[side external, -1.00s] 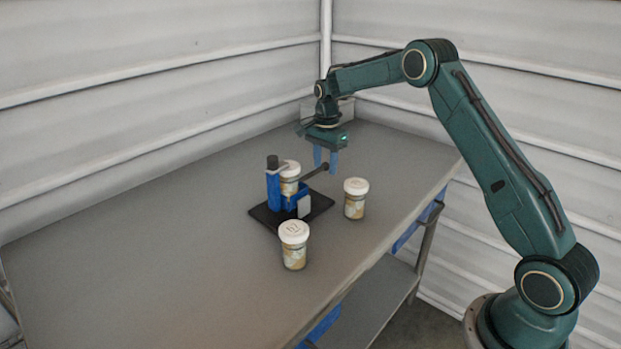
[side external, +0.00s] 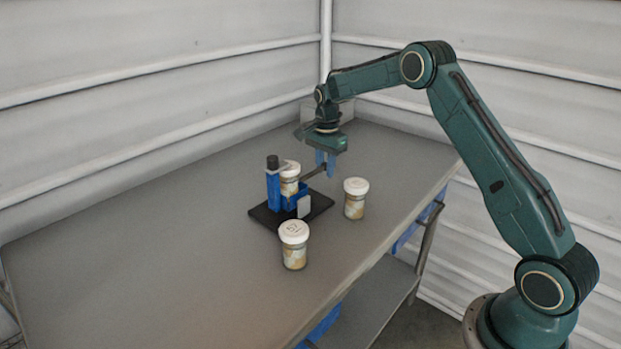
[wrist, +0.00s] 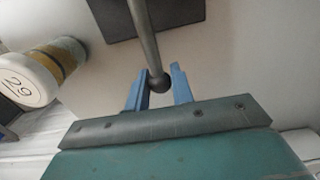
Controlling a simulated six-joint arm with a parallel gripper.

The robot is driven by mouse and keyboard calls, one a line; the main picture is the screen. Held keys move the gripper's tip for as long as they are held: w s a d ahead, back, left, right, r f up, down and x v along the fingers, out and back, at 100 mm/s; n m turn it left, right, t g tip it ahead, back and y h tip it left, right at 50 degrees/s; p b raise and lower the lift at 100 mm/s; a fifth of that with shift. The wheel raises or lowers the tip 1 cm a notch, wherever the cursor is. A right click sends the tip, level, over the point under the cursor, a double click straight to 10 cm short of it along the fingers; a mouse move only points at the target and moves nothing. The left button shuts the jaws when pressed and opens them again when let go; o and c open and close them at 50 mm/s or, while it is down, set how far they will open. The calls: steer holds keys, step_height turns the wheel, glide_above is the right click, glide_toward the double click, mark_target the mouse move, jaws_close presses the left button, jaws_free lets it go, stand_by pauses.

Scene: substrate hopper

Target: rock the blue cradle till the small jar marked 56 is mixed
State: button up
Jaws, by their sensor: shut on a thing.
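The blue cradle (side external: 299,195) stands on a dark base plate, beside a blue post, in the side view. A white-lidded jar (side external: 290,171) sits in it, looking nearly upright; its mark is too small to read. A thin grey lever (side external: 313,172) sticks out from the cradle toward my gripper (side external: 325,164). In the wrist view, the lever (wrist: 144,35) ends in a dark ball knob (wrist: 158,83) between the blue fingers of my gripper (wrist: 159,85). The gripper is shut on this knob.
One loose jar (side external: 355,199) stands right of the cradle, another (side external: 294,246) in front of it. A jar in the wrist view (wrist: 35,78) has a lid mark that looks like 29. The table's left side is clear.

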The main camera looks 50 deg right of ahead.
mark_target(325, 189)
steer(key=shift+f, duration=2.4)
steer(key=shift+d+r, duration=0.1)
steer(key=shift+r, duration=2.4)
steer(key=shift+w, duration=0.1)
